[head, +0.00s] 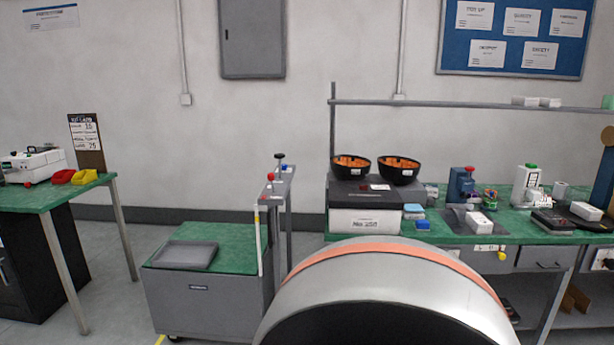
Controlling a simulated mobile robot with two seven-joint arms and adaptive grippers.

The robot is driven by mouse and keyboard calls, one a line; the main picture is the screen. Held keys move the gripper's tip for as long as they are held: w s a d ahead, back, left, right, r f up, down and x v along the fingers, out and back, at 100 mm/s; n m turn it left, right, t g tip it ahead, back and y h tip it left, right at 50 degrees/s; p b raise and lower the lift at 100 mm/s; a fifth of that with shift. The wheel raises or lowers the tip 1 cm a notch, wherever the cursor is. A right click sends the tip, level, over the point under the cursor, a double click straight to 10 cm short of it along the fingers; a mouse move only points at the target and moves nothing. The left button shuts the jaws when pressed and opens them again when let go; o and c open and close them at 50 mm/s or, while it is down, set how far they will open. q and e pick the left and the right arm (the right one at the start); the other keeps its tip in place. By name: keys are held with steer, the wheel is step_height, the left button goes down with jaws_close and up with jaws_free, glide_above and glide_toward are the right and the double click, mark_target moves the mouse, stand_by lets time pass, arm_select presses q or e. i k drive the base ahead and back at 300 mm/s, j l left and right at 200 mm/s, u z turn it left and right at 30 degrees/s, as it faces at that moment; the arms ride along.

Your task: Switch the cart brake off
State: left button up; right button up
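The cart (207,308) stands left of centre, a grey box with a green top and wheels below. A grey post panel (275,188) rises at its right end. On this panel are a lever with a black knob (280,156) pointing up and a red knob (270,177) lower and nearer. I cannot tell which of them is the brake or its on or off position. Neither gripper is in view. A large rounded part of my own body covers the bottom centre and hides the floor right of the cart.
A grey tray (186,255) lies on the cart top. A green workbench (455,230) with two black bowls of orange pieces (352,165) (401,167) and equipment is to the right. Another green table (50,195) is at left. Floor between that table and the cart is clear.

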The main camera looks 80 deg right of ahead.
mark_target(271, 177)
steer(key=z, duration=2.2)
